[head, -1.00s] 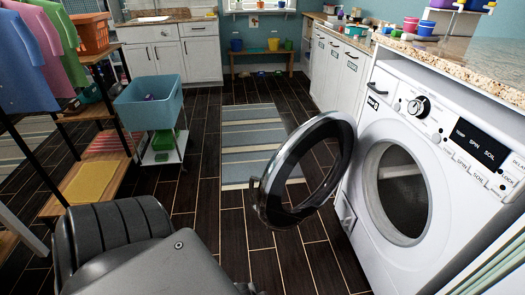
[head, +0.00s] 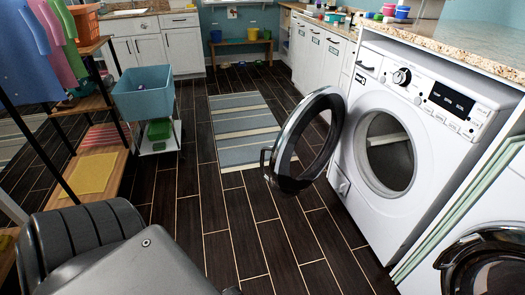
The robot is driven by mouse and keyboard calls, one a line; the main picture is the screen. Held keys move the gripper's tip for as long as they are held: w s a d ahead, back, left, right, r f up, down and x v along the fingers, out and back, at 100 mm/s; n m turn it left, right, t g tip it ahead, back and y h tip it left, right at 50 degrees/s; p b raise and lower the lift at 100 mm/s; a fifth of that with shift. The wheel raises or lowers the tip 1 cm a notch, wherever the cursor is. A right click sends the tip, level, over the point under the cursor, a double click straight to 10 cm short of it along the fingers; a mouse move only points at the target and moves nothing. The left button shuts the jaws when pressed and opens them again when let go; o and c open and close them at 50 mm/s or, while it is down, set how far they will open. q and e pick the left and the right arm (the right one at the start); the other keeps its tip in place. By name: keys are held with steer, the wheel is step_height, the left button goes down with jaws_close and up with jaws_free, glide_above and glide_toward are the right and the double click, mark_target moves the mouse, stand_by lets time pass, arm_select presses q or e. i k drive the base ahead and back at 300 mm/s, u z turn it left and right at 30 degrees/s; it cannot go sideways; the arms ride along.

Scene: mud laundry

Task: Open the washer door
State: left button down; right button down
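The washer (head: 396,126) is a white front-loader under the granite counter at the right. Its round glass door (head: 304,141) with a dark chrome rim stands swung wide open to the left of the drum opening (head: 387,152). The door handle (head: 266,163) is on the door's free left edge. The drum opening is uncovered and looks empty from here. A dark grey part of my own arm fills the lower left. No gripper fingers show, and nothing of mine touches the door.
A second front-loader (head: 482,262) with a dark round door stands at the lower right. A blue cart (head: 144,97) and a shelf with a yellow cloth (head: 90,173) are at left. A striped rug (head: 243,130) lies mid-floor. The dark floor before the washer is free.

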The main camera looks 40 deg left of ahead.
mark_target(332, 97)
steer(key=u, duration=0.8)
steer(key=i, duration=1)
steer(key=u, duration=0.05)
